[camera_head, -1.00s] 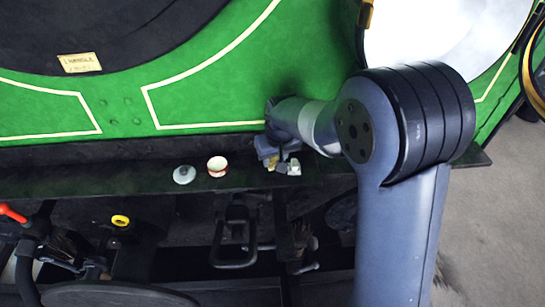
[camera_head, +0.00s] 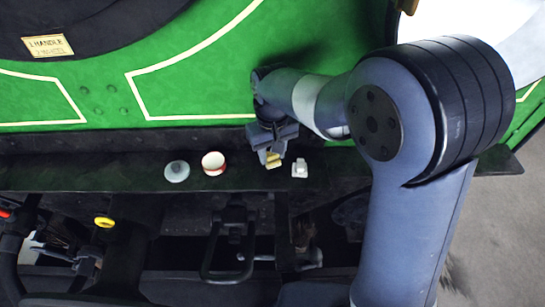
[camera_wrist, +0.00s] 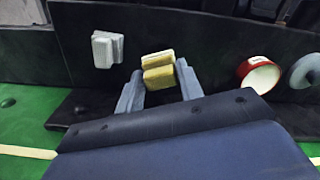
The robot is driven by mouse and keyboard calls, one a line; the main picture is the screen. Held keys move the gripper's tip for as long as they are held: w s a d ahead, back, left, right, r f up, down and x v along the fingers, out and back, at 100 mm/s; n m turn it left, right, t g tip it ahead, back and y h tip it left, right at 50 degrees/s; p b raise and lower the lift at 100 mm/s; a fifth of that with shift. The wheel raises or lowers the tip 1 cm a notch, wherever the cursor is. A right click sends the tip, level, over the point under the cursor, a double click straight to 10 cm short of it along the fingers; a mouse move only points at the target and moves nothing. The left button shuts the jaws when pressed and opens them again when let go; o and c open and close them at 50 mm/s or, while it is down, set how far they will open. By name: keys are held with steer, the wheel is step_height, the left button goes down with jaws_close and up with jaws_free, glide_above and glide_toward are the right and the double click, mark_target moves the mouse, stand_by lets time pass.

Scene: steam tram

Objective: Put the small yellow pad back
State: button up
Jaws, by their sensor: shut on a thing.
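The small yellow pad (camera_head: 273,160) is between the fingers of my gripper (camera_head: 272,157), over the dark narrow shelf (camera_head: 340,164). In the wrist view the pad (camera_wrist: 159,76) shows a pale yellow face and a darker yellow face between the two grey fingertips (camera_wrist: 160,85). My gripper is shut on it. A white block (camera_head: 299,169) stands on the shelf just right of the pad; in the wrist view it is on the left (camera_wrist: 106,50), apart from the fingers. I cannot tell whether the pad touches the shelf.
A red-and-white round tin (camera_head: 213,163) and a grey round lid-like piece (camera_head: 177,171) stand on the shelf left of my gripper. A green panel (camera_head: 200,90) rises behind. Dark pipes and a handle (camera_head: 228,245) lie below the front edge. The shelf right of the white block is clear.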

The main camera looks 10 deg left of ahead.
mark_target(272, 154)
steer(key=shift+f, duration=1.45)
steer(key=shift+f, duration=0.2)
steer(key=o, duration=1)
steer(key=shift+c, duration=0.2)
steer(key=shift+r, duration=0.1)
step_height(272, 154, up, 12)
steer(key=shift+r, duration=0.15)
